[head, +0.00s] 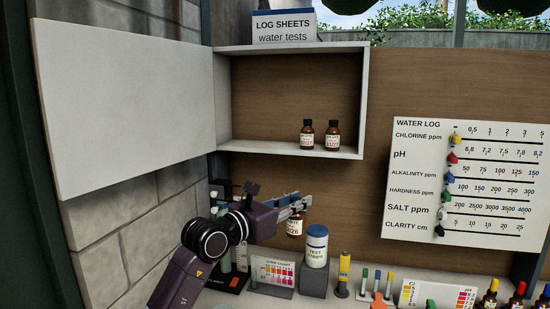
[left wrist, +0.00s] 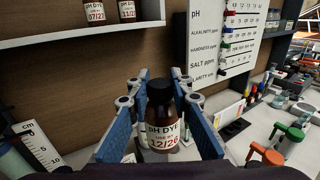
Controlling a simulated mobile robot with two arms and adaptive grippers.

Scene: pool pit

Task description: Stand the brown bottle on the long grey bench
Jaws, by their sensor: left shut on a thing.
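My left gripper (head: 297,204) is shut on a brown bottle (head: 295,226) with a black cap and holds it upright above the bench. In the left wrist view, the bottle (left wrist: 161,122) sits between the blue fingers (left wrist: 160,105), and its white label reads pH DYE, use by 12/26. Two similar brown bottles (head: 307,135) (head: 333,136) stand on the shelf of the open wall cabinet (head: 290,50). The long grey bench (left wrist: 256,122) runs below along the wall, and its surface is partly hidden by test gear. My right gripper is not in view.
A test strips tub (head: 316,246) stands on a grey block, with a strip chart (head: 272,272) to its left. A yellow tube (head: 343,272) and coloured bottles (head: 517,294) stand to the right. The cabinet door (head: 130,110) hangs open at left. Some bare bench shows in the wrist view.

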